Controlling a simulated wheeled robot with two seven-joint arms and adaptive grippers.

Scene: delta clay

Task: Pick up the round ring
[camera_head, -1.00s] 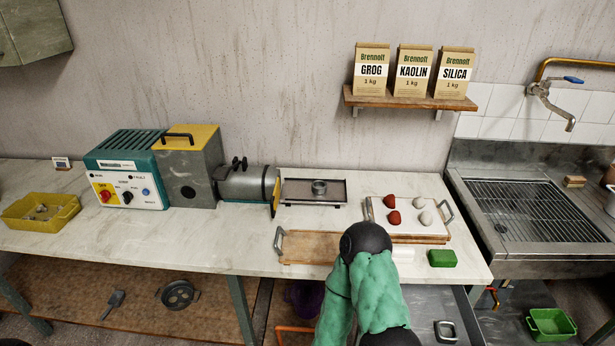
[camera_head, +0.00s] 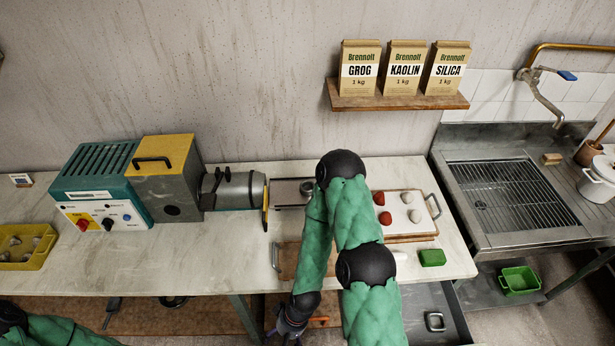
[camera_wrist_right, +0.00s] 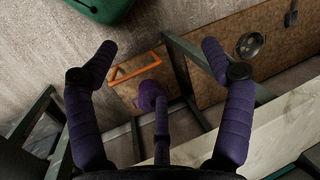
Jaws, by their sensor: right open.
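The round ring (camera_head: 307,187), small and grey metal, stands on a dark tray (camera_head: 284,189) in front of the extruder nozzle in the head view. My right arm crosses in front of it and hides part of the tray. My right gripper (camera_head: 290,331) hangs low at the front of the worktable, well below and apart from the ring. In the right wrist view my right gripper (camera_wrist_right: 158,48) is open, with nothing between its purple fingers. The ring is not in that view. My left arm shows at the bottom left of the head view, but its gripper does not.
The extruder (camera_head: 130,180) stands left of the ring. A board with red and white balls (camera_head: 415,228) lies to the right. A wooden tray (camera_head: 288,262) lies at the front. An open drawer holds a square ring (camera_head: 435,321). An orange handle (camera_wrist_right: 137,68) is below my gripper.

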